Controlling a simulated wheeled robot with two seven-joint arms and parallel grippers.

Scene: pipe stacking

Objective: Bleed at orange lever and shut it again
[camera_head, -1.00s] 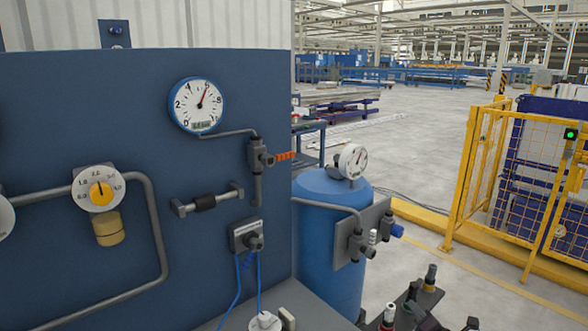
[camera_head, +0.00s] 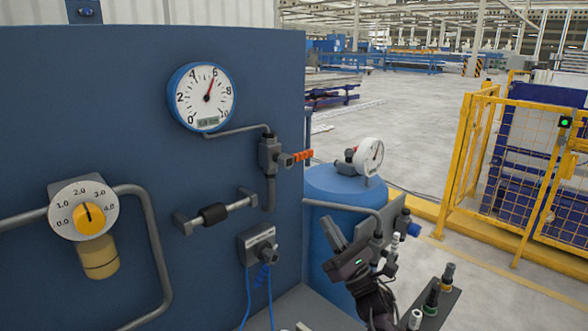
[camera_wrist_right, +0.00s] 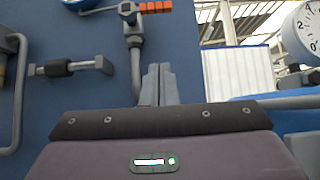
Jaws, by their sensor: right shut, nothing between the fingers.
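The orange lever (camera_head: 302,156) sticks out to the right from a grey valve (camera_head: 270,153) on the blue panel, crosswise to the upright pipe below. In the right wrist view the orange lever (camera_wrist_right: 155,7) is at the top edge, level, with the valve at its left end. My right gripper (camera_head: 331,222) is below and slightly right of the lever, apart from it, fingers pointing up. In the wrist view its fingers (camera_wrist_right: 158,68) are together and empty. A round gauge (camera_head: 202,97) above left has its needle near 6. My left gripper is not in view.
A blue tank (camera_head: 330,190) with a white gauge (camera_head: 368,156) stands right of the panel. A regulator dial (camera_head: 84,209), a short horizontal handle (camera_head: 215,213) and a grey box with blue hoses (camera_head: 259,245) are on the panel. A yellow fence (camera_head: 520,165) stands farther right.

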